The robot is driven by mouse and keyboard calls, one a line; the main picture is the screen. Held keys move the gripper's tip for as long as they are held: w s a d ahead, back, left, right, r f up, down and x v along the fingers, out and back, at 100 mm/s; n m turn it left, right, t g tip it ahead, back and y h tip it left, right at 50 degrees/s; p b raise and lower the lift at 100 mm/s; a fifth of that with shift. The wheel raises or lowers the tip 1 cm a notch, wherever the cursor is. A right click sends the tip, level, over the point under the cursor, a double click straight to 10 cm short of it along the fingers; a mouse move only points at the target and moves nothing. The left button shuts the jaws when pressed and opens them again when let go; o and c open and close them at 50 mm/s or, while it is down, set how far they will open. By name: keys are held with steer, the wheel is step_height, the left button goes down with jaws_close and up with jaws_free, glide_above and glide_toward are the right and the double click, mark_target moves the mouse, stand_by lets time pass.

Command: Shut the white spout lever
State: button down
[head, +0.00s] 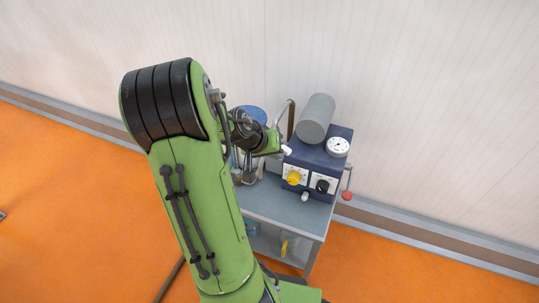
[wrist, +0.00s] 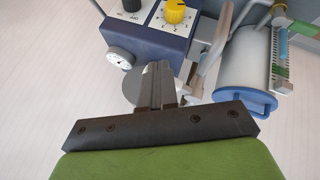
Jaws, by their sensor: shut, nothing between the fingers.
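My gripper (wrist: 158,72) is shut and empty, its fingers pointing towards the dark blue machine (wrist: 155,38) in the wrist view. A small white piece, which looks like the spout lever (head: 286,149), shows at the machine's left edge in the head view, close beside my gripper (head: 272,144). A pale piece, likely the same lever (wrist: 193,78), shows just right of the fingers in the wrist view. I cannot tell whether they touch. My arm hides part of the spout area in the head view.
The machine carries a yellow knob (head: 293,178), a black knob (head: 322,186), a round gauge (head: 338,147) and a grey cylinder (head: 315,117). A metal vessel with a blue rim (wrist: 248,103) stands beside it. All stand on a grey cart (head: 285,212) against the wall.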

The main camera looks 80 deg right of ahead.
mark_target(290, 150)
steer(key=shift+s+d+b, duration=0.35)
steer(key=shift+s+d, duration=0.5)
steer(key=shift+s, duration=0.3)
steer(key=shift+d, duration=0.1)
steer(key=shift+s+d+r, duration=0.1)
steer(key=shift+s+r, duration=0.05)
steer(key=shift+s, duration=0.05)
